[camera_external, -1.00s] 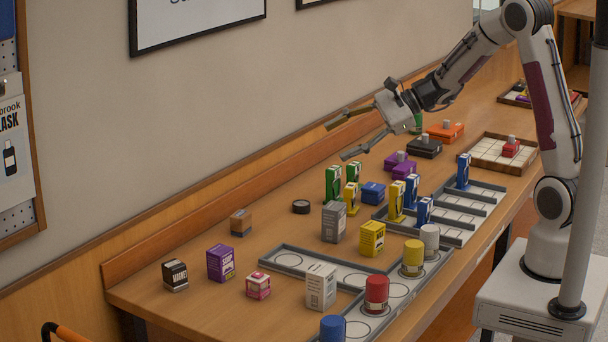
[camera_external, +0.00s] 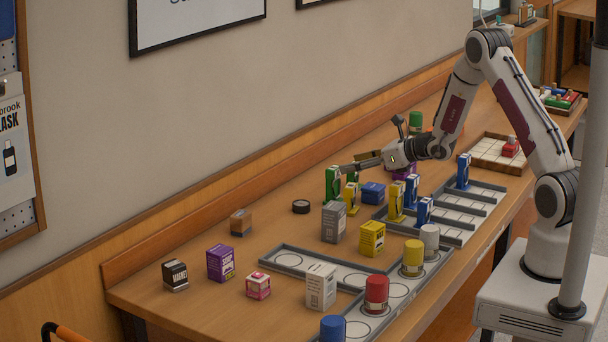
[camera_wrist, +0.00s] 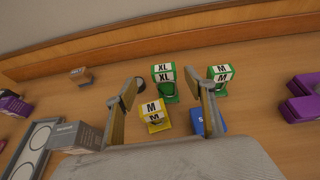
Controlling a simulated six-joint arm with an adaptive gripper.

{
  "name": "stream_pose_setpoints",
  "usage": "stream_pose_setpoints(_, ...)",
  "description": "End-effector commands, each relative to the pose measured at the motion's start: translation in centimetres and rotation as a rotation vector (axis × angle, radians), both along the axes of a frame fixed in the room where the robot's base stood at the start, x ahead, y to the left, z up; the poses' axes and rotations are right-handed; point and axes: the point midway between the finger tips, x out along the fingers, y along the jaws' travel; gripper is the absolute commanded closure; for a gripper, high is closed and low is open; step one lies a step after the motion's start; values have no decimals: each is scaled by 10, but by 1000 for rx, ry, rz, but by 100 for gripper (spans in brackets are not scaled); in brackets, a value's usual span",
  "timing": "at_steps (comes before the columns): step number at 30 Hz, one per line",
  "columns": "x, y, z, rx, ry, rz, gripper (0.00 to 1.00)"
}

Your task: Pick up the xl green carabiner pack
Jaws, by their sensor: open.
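The XL green carabiner pack (camera_wrist: 163,76) stands upright on the table, its white top marked XL. In the external view it is the left of two green packs (camera_external: 332,184). A green pack marked M (camera_wrist: 220,76) stands to its right in the wrist view. My gripper (camera_wrist: 163,90) is open and empty; its fingers flank the XL pack in the wrist picture, with no contact visible. In the external view my gripper (camera_external: 358,164) reaches in low from the right, just above the green packs, partly covering the farther one.
A yellow M pack (camera_wrist: 153,114) stands close in front of the XL pack, and a blue pack (camera_wrist: 207,123) sits by the right finger. A round black item (camera_external: 301,206) and a grey box (camera_external: 333,222) are nearby. The wooden wall ledge (camera_wrist: 60,62) runs behind.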

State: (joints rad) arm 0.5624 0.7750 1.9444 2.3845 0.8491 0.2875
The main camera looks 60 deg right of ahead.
Motion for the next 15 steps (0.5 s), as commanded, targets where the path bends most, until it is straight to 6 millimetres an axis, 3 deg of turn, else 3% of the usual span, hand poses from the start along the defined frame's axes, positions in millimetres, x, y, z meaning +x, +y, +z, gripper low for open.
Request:
stream_pose_setpoints(4, -1, -10, -9, 19, 4, -35, 46)
stream_pose_setpoints(15, -1, -11, -9, 20, 4, -38, 46)
